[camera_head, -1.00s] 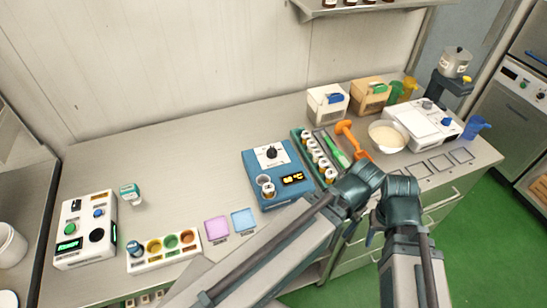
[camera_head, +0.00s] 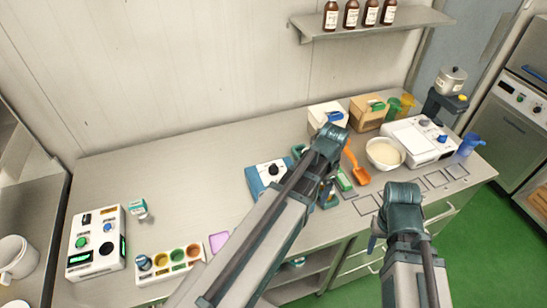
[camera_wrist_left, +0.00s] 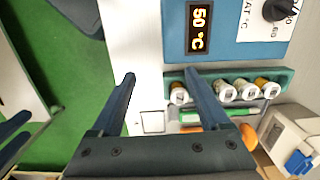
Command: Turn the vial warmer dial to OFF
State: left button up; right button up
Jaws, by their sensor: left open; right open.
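The blue vial warmer (camera_head: 256,181) stands on the bench, partly hidden behind my left arm. Its black dial (camera_head: 273,170) sits on a white label on top. In the left wrist view, the warmer (camera_wrist_left: 232,50) shows a lit display (camera_wrist_left: 199,30) reading 50 °C. The dial (camera_wrist_left: 278,9) is cut by the top edge there, so its setting is not readable. My left gripper (camera_wrist_left: 159,76) is open and empty near the warmer's display end, away from the dial. In the head view, my right gripper (camera_head: 375,238) is open and empty at the bench's front edge.
A green rack of vials (camera_wrist_left: 240,88) stands beside the warmer. An orange scoop (camera_head: 358,172) and a bowl (camera_head: 385,153) lie to the right. A white device (camera_head: 96,242) and a cup holder (camera_head: 168,262) are at the left.

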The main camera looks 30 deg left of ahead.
pick_arm(q)
jog(key=w+a+r+m+p, duration=0.1)
jog(key=w+a+r+p, duration=0.1)
jog(key=a, duration=0.3)
jog(key=w+a+r+m+p, duration=0.1)
jog(key=w+a+r, duration=0.2)
jog(key=a, duration=0.2)
jog(key=m+p, duration=0.3)
send_near(273, 166)
pick_arm(e)
notch_tip(273, 166, up, 7)
pick_arm(q)
jog(key=shift+h, duration=0.3)
jog(key=f+b, duration=0.5)
jog(key=b, duration=0.2)
jog(key=f+b, duration=0.4)
jog(key=b, duration=0.3)
jog(key=shift+s+a+f, duration=0.1)
jog(key=shift+a+f, duration=0.1)
jog(key=shift+f, duration=0.2)
pick_arm(e)
notch_tip(273, 166, down, 14)
jog(key=shift+r, duration=0.2)
pick_arm(q)
jog(key=shift+r, duration=0.1)
grip_shut()
